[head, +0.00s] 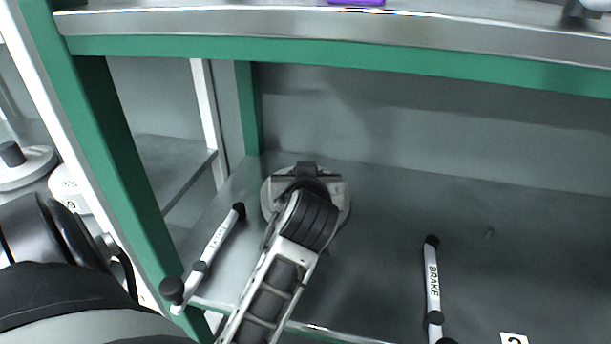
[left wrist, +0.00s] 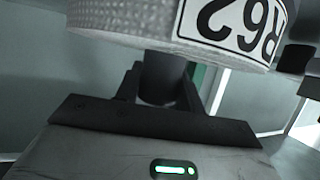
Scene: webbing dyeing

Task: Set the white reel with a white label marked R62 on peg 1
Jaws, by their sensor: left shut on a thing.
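The white reel (head: 344,207) shows from above in the head view as a pale disc under my left gripper (head: 306,178). In the left wrist view the reel (left wrist: 135,22) fills the top, and its white label (left wrist: 235,20) reads R62 upside down in the picture. My left gripper (left wrist: 162,92) is shut on the dark knob (left wrist: 162,75) of this reel. The reel is over the left part of the lower shelf. Peg 1 is not visible; the reel and arm cover that area. I cannot tell whether the reel touches a peg. My right gripper is not in view.
A green post (head: 125,170) is left. Another knobbed reel (head: 25,172) lies outside.

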